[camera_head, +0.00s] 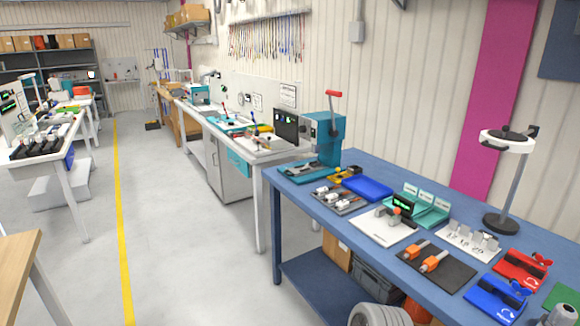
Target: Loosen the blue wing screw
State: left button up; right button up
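A blue base plate (487,309) lies at the near right end of the blue workbench, with a dark clamp body (507,296) on it. A small blue wing-shaped part (521,289), seemingly the blue wing screw, sits at the right end of this clamp body. Its exact angle is too small to tell. White markings show on the plate's front.
A similar red plate (508,272) with a red wing part (543,261) lies just behind. A green plate (563,298) is cut off at the right. A black mat (452,277) with orange-handled tools lies left. A magnifier lamp stand (501,223) rises behind.

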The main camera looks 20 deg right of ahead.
aim_at(520, 291)
jog(key=z, duration=1)
jog(key=i, duration=1.1)
jog(key=z, duration=1)
